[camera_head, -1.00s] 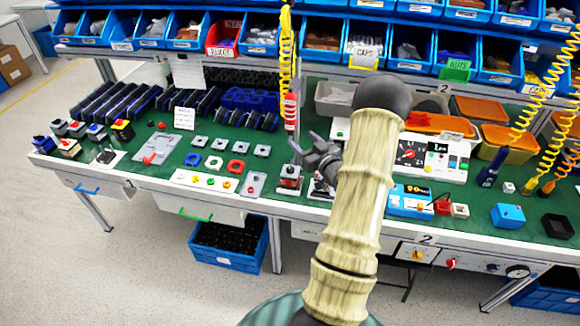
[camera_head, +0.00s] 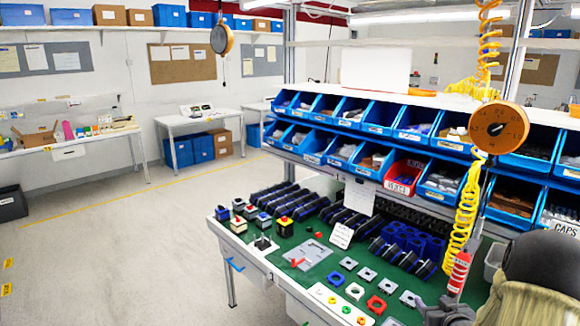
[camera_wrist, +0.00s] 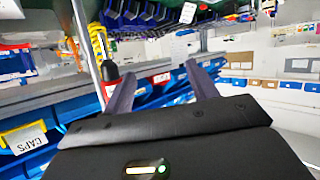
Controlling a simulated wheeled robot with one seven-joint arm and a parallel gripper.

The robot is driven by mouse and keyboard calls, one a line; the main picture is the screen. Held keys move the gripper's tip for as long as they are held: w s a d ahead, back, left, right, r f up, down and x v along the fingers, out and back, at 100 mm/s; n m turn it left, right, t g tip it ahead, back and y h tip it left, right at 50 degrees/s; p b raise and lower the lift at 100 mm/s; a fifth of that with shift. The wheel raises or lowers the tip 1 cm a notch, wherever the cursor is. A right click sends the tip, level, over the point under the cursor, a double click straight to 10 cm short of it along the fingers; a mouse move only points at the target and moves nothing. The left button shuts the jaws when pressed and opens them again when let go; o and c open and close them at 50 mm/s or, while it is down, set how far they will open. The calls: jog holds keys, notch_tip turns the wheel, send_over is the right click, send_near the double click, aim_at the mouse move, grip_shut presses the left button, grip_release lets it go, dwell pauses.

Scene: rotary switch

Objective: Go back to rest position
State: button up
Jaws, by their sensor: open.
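My gripper shows partly at the lower right edge of the head view (camera_head: 446,312), in front of the green workbench (camera_head: 325,272). In the wrist view my gripper (camera_wrist: 160,72) has its two dark fingers spread apart, with nothing between them. In the head view my arm fills the lower right corner and hides that part of the bench.
Rows of blue bins (camera_head: 385,116) stand above the bench. A yellow coiled cable (camera_head: 467,210) with a red tool (camera_head: 459,272) hangs near my gripper. Switch parts (camera_head: 284,226) lie on the bench's left. Open floor (camera_head: 120,250) lies to the left.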

jog(key=s+a+r+g, duration=0.1)
jog(key=s+a+g, duration=0.2)
jog(key=a, duration=0.4)
jog(key=s+a+r+g, duration=0.1)
jog(key=s+a+g, duration=0.2)
jog(key=a, duration=0.4)
jog(key=s+a+r+g+y, duration=0.1)
jog(key=s+a+g, duration=0.4)
jog(key=s+a, duration=0.6)
jog(key=s, duration=0.3)
jog(key=shift+s+a+r, duration=0.25)
jog(key=shift+s+a, duration=0.05)
jog(key=shift+a, duration=0.05)
